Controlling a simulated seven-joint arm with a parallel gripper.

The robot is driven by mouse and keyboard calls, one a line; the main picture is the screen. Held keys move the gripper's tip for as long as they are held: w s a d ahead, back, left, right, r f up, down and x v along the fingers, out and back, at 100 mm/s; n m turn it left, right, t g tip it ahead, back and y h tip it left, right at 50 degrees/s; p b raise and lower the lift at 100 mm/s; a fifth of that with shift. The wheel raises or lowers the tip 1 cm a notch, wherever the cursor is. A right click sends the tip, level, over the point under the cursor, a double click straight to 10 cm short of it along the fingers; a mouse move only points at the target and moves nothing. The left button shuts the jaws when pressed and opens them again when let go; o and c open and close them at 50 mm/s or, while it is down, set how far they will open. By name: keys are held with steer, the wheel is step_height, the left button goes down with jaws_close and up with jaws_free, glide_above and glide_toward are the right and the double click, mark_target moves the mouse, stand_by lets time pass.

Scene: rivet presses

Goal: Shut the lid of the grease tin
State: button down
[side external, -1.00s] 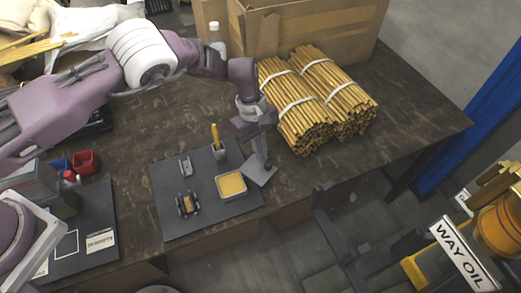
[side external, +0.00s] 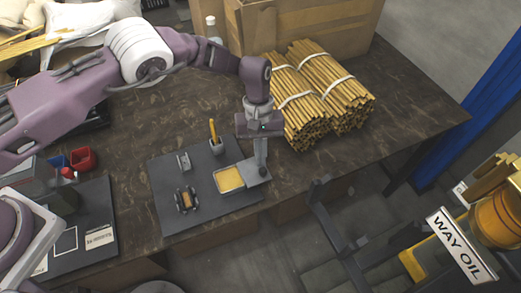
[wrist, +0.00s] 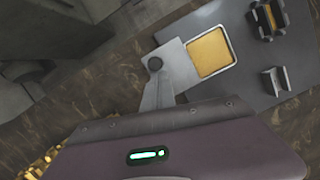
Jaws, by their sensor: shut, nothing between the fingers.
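The grease tin (side external: 229,180) is a small square tin of yellow grease on the dark mat. It is open, and its grease also shows in the wrist view (wrist: 210,52). Its grey lid (side external: 254,184) stands folded out on the tin's right side; in the wrist view the lid (wrist: 181,66) is left of the tin. My gripper (side external: 262,176) is shut and empty, pointing down at the lid's outer side. In the wrist view its fingertips (wrist: 154,65) overlap the lid's outer edge. I cannot tell whether they touch it. The fingers hide part of the lid.
On the mat (side external: 165,218) stand a holder with a yellow-handled tool (side external: 213,131), a small grey bracket (side external: 184,162) and a dark roller fixture (side external: 186,200). Bundled rods (side external: 320,95) lie behind and right of my gripper. The table's front edge is close by.

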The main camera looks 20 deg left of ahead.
mark_target(250, 182)
steer(key=s+m, duration=0.1)
steer(key=m, duration=0.1)
steer(key=s+m+y, duration=0.1)
steer(key=m, duration=0.1)
steer(key=shift+s+d+m, duration=0.1)
steer(key=shift+s+m, duration=0.1)
steer(key=shift+m, duration=0.1)
steer(key=s+m, duration=0.1)
steer(key=m, duration=0.1)
steer(key=s+m+y, duration=0.1)
steer(key=m, duration=0.1)
steer(key=shift+s+a+m, duration=0.1)
steer(key=shift+a+m, duration=0.2)
steer(key=shift+a, duration=0.05)
steer(key=m, duration=0.1)
steer(key=s+a+m, duration=0.1)
steer(key=m, duration=0.1)
steer(key=m+y, duration=0.1)
steer(key=shift+s+a+m, duration=0.3)
steer(key=shift+s, duration=0.05)
steer(key=shift+s+a+m+t+y, duration=0.25)
steer(key=shift+a+m, duration=0.25)
steer(key=shift+m, duration=0.5)
steer(key=shift+s+a+m+t+y, duration=0.2)
steer(key=shift+a+m, duration=0.25)
steer(key=shift+m, duration=0.55)
steer(key=shift+a, duration=0.1)
